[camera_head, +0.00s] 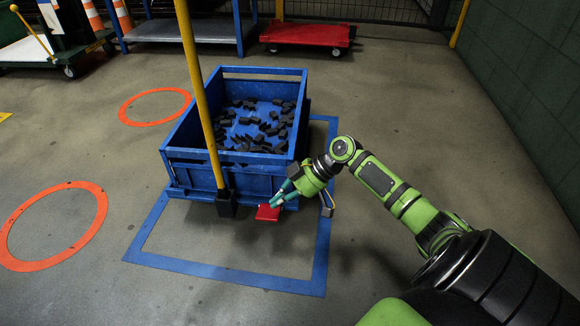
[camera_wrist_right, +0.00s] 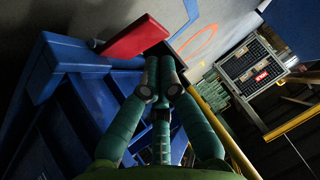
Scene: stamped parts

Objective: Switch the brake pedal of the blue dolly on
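The blue dolly (camera_head: 183,180) carries a blue crate (camera_head: 220,184) of small black parts and stands inside a blue floor frame. The red brake pedal (camera_head: 267,213) sticks out at its near lower edge. In the right wrist view the pedal (camera_wrist_right: 135,38) shows as a red plate just beyond the fingertips. My right gripper (camera_head: 271,205) is beside and slightly above the pedal, pointing down to it. In the wrist view its teal fingers (camera_wrist_right: 161,78) have their tips together with nothing between them. I cannot tell whether they touch the pedal. My left gripper is out of view.
A yellow upright bar (camera_head: 200,90) stands at the dolly's near side, left of the pedal. A red dolly (camera_head: 307,35) and a blue rack (camera_head: 180,30) are at the back. Orange rings (camera_head: 52,262) mark the floor at left. Floor in front is clear.

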